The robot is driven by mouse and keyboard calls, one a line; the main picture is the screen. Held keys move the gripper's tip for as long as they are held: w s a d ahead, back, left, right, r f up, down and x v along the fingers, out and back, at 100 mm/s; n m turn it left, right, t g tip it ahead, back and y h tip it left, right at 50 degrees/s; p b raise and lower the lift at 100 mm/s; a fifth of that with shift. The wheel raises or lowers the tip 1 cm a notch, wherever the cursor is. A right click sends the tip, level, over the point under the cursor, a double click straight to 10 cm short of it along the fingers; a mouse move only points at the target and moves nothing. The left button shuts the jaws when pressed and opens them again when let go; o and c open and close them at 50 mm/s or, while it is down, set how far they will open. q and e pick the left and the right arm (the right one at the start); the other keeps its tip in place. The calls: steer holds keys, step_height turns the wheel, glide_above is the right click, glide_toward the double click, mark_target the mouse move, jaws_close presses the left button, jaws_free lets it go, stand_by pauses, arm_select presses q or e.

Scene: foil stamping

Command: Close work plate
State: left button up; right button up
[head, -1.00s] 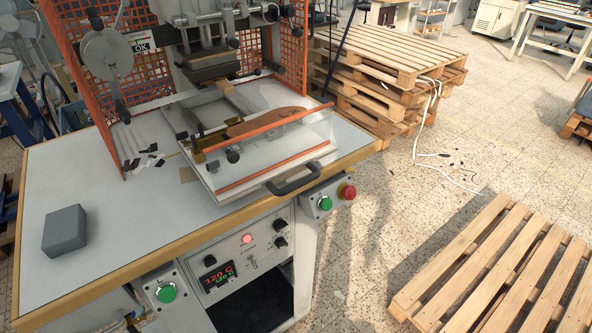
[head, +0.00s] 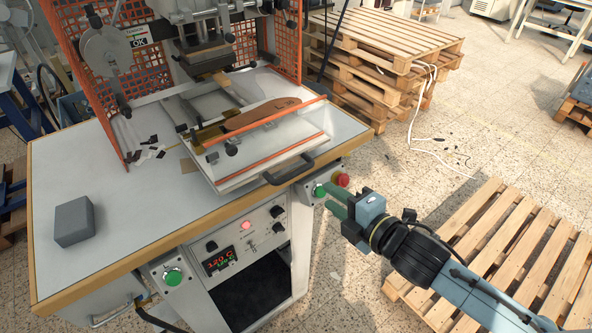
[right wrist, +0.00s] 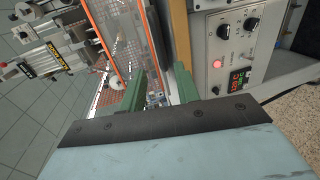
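The work plate (head: 232,175) is a pale flat tray with orange strips, pulled toward the front edge of the machine table. A brown leather-like piece (head: 262,113) lies on it. Its dark handle (head: 290,169) sticks out at the front. My right gripper (head: 330,198) has green fingers and is just in front of and below the handle, apart from it, close to the control buttons. Its fingers stand apart with nothing held, as the right wrist view (right wrist: 158,75) shows. Part of the plate's orange strip shows there too. My left gripper is out of view.
The stamping press head (head: 205,52) stands behind the plate, with orange mesh guards (head: 90,100) at its sides. A red button (head: 341,180) and green button sit beside my fingers. A grey block (head: 74,222) lies at the table's left. Pallets (head: 480,250) are on the floor at right.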

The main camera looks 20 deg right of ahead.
mark_target(298, 174)
steer(key=x, duration=1.3)
steer(key=shift+w, duration=0.15)
steer(key=shift+c, duration=0.3)
jaws_close()
